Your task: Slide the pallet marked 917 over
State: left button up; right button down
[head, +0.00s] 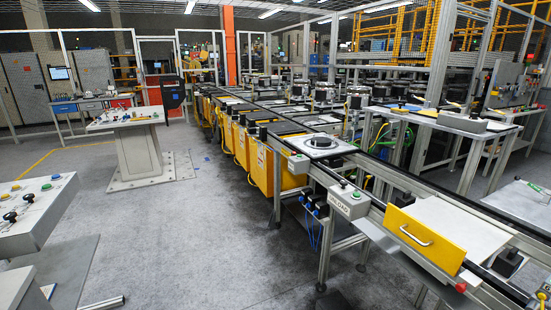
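A conveyor line (352,178) runs from the lower right to the back of the hall. The nearest pallet (347,149) on it is a light square plate bearing a round metal part (320,142). Further pallets with round clutch parts (357,98) stand behind it. No number 917 is readable on any pallet, so I cannot tell which one it is. Neither of my grippers shows in the head view.
A yellow drawer front with a handle (424,238) and a pale flat top (462,222) sits at the conveyor's near end. A sign, apparently UNLOAD (340,205), hangs beside it. Button consoles (30,212) (125,119) stand left. The grey floor (190,235) between is clear.

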aim_at(325, 146)
jog(key=i+j+u, duration=0.2)
jog(key=i+u, duration=0.15)
jog(key=i, duration=0.95)
jog(key=i+l+u, duration=0.15)
jog(key=i+u, duration=0.2)
jog(key=i, duration=0.95)
jog(key=i+z, duration=0.3)
jog(key=i, duration=0.15)
jog(key=i+j+z, duration=0.25)
jog(key=i, duration=0.15)
jog(key=i+j+z, duration=0.15)
jog(key=i+z, duration=0.15)
jog(key=i, duration=0.15)
